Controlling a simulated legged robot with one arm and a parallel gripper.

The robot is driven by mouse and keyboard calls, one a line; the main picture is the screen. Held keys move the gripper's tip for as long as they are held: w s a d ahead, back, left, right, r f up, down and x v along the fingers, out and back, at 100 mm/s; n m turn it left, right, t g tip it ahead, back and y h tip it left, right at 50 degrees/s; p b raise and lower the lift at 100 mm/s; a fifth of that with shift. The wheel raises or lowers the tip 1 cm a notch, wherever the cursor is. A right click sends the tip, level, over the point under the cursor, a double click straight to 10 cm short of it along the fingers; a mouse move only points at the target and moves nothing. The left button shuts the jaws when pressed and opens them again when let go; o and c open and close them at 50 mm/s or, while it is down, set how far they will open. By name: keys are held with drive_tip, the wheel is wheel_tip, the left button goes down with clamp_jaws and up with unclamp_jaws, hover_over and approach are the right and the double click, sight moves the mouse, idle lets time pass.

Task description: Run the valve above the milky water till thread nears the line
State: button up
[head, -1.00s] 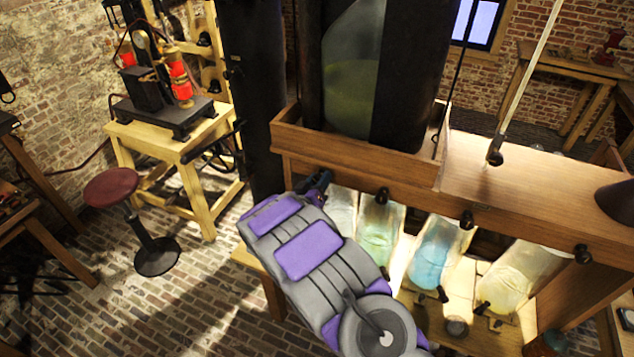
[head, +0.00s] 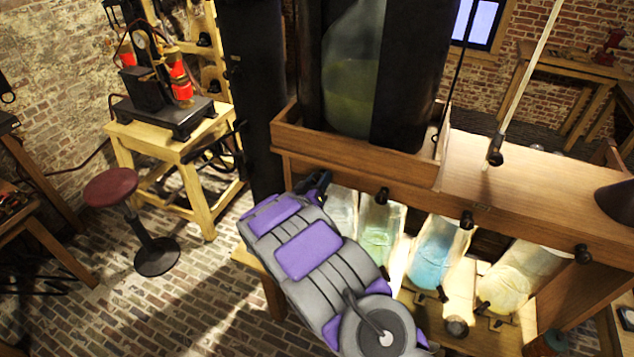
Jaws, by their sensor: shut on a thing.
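A row of glass jars hangs below the wooden beam. The leftmost jar (head: 343,208) holds pale, milky water and is partly covered by my arm. My gripper (head: 320,184) is at the beam's front, just above and left of that jar, shut on the valve there. The valve itself is hidden by the gripper. Other black valves stick out above the green jar (head: 379,236), the blue jar (head: 434,256) and the pale yellow jar (head: 510,284). I cannot make out a thread or a line on the milky jar.
A large glass vessel (head: 351,75) with greenish liquid stands in a wooden tray (head: 360,160) on the beam (head: 540,195). A red stool (head: 110,188) and a wooden stand (head: 165,140) are at left. Brick floor is clear between stool and arm.

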drive_tip(key=shift+a+f+b, duration=0.1)
drive_tip(key=shift+f+b, duration=0.05)
drive_tip(key=shift+b, duration=0.2)
drive_tip(key=shift+f+m+b, duration=0.1)
drive_tip(key=shift+m+b, duration=0.4)
drive_tip(key=m+b, duration=0.4)
drive_tip(key=b, duration=0.3)
drive_tip(key=shift+m, duration=0.4)
drive_tip(key=shift+m+b, duration=0.5)
drive_tip(key=shift+b, duration=0.3)
drive_tip(key=shift+r, duration=0.2)
